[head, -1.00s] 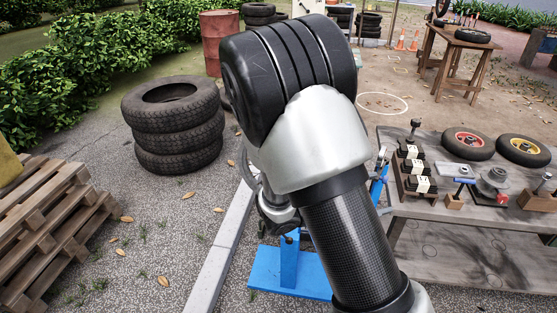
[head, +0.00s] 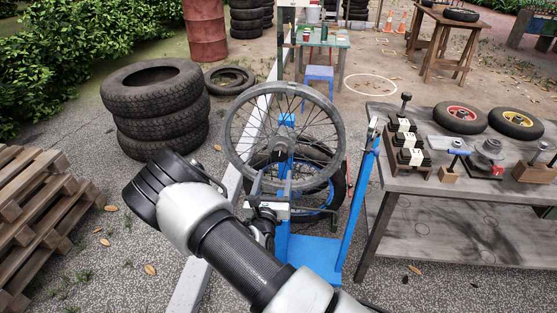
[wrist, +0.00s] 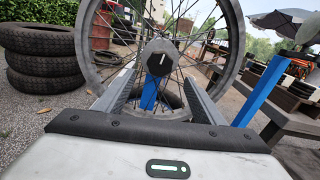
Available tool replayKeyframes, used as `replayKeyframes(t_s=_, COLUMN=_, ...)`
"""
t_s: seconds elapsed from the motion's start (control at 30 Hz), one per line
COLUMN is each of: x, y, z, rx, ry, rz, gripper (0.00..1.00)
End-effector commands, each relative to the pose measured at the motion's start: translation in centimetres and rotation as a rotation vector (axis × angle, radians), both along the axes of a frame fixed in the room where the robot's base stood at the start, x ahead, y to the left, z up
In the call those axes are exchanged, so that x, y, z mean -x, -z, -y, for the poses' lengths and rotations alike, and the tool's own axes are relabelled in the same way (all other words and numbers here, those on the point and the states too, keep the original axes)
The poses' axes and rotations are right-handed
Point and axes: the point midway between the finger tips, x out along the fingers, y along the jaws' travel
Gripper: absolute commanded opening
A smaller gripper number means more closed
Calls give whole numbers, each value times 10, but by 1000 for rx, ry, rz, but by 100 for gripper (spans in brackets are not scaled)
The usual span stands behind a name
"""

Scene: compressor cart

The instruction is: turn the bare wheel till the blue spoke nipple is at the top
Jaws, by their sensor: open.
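The bare wheel (head: 228,140), a grey rim with thin spokes and no tyre, stands upright on a blue stand (head: 315,256) in the head view. In the wrist view the wheel (wrist: 234,30) fills the upper middle, with its dark hub (wrist: 160,58) facing me. I cannot make out the blue spoke nipple in either view. My gripper (wrist: 158,85) is open, its two fingers apart and pointing at the lower part of the wheel. Nothing is seen held between them. In the head view my arm partly covers the stand; whether the fingers touch the wheel is unclear.
A wheel with a black tyre (head: 339,188) is low behind the bare wheel. A workbench (head: 440,204) with tools and small wheels stands at the right. Stacked tyres (head: 155,127) and wooden pallets (head: 32,205) are at the left. Open paving lies between them and my arm.

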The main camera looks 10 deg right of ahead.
Motion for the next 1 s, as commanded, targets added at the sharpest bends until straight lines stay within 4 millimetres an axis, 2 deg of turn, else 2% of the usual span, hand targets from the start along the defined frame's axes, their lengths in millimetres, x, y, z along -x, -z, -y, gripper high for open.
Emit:
replayKeyframes(t_s=0.1, x=-26, y=1, z=9, rx=0, ry=2, rz=3, gripper=63)
replayKeyframes(t_s=0.3, x=-65, y=2, z=22, rx=0, ry=2, rz=1, gripper=63)
replayKeyframes(t_s=0.5, x=-91, y=0, z=30, rx=0, ry=2, rz=2, gripper=63)
replayKeyframes(t_s=0.67, x=-99, y=0, z=32, rx=0, ry=0, rz=0, gripper=63)
replayKeyframes(t_s=0.93, x=-100, y=0, z=32, rx=1, ry=0, rz=0, gripper=63)
replayKeyframes(t_s=1.0, x=-100, y=0, z=33, rx=0, ry=0, rz=0, gripper=51)
